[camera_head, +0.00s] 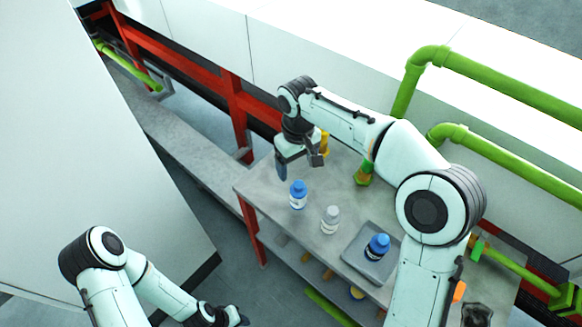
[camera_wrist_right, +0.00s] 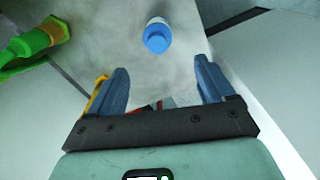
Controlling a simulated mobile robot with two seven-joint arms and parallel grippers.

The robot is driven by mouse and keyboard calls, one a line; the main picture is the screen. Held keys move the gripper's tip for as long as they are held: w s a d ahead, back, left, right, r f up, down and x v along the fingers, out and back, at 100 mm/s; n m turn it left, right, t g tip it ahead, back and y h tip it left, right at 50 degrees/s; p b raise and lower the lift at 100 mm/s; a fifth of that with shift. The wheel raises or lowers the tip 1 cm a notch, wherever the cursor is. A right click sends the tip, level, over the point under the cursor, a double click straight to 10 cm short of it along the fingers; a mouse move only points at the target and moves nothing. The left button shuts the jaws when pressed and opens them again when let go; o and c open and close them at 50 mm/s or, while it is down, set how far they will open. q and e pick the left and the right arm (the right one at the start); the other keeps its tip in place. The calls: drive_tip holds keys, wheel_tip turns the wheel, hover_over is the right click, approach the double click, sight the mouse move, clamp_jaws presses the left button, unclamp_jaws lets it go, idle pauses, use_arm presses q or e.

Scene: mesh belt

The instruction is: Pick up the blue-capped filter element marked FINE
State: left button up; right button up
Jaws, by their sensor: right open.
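A white filter element with a blue cap (camera_head: 298,195) stands upright on the grey table; its marking is too small to read. In the right wrist view its blue cap (camera_wrist_right: 156,38) lies beyond the fingertips, roughly between their lines. My right gripper (camera_head: 299,167) is open and empty above the table's far left part, apart from that element. Its two fingers (camera_wrist_right: 163,75) show spread in the wrist view. A darker blue element with a blue cap (camera_head: 377,247) stands in a grey tray (camera_head: 353,262). My left gripper (camera_head: 232,316) is low at the bottom, away from the table; its jaws are unclear.
A white element with a pale grey cap (camera_head: 330,220) stands between the two blue-capped ones. A yellow object (camera_head: 325,144) is close behind my right gripper, and a green and orange fitting (camera_head: 364,174) stands at the table's back. Green pipes (camera_head: 500,80) and a red frame (camera_head: 237,112) border the table.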

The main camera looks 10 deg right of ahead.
sight(297, 183)
drive_tip(key=shift+w+f, duration=0.1)
drive_tip(key=shift+w, duration=0.15)
drive_tip(key=f, duration=0.4)
drive_tip(key=s+f+b, duration=0.1)
drive_tip(key=f, duration=0.1)
drive_tip(key=shift+f, duration=0.35)
drive_tip(key=shift+w+f, duration=0.15)
drive_tip(key=shift+f, duration=0.4)
drive_tip(key=f, duration=0.5)
drive_tip(key=shift+s+d+f, duration=0.1)
drive_tip(key=shift+s+d, duration=0.1)
drive_tip(key=shift+d, duration=0.05)
use_arm(q)
drive_tip(key=shift+s+f, duration=0.7)
drive_tip(key=shift+f, duration=0.2)
use_arm(e)
drive_tip(key=c, duration=1.2)
